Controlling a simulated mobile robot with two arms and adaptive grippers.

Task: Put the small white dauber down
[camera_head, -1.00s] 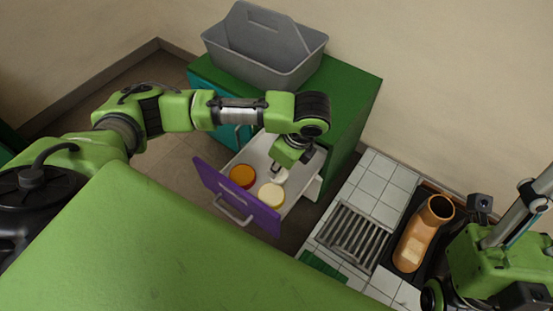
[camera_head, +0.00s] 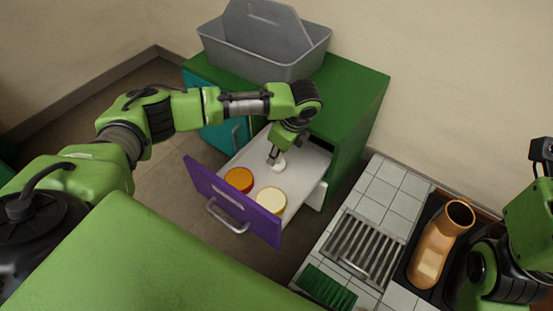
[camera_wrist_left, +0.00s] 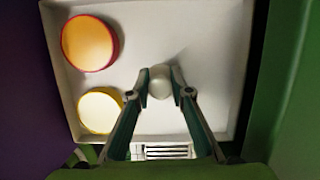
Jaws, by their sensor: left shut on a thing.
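The small white dauber (camera_wrist_left: 160,82) is between the two fingertips of my left gripper (camera_wrist_left: 161,93) in the left wrist view. In the head view my left gripper (camera_head: 274,158) reaches down into the open drawer, shut on the dauber (camera_head: 279,165). The dauber is in the far part of the drawer; whether it touches the drawer floor I cannot tell. The drawer (camera_head: 305,158) has a white inside and a purple front (camera_head: 225,198). My right gripper is not in view; only part of the right arm shows at the right edge.
An orange-topped tub (camera_head: 239,179) and a cream-topped tub (camera_head: 271,202) stand near the drawer front. A grey caddy (camera_head: 265,50) sits on the green cabinet (camera_head: 350,90). Right are a tiled top (camera_head: 390,190), a metal grate (camera_head: 362,245), a green brush-like piece (camera_head: 325,287) and an orange boot-shaped piece (camera_head: 437,240).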

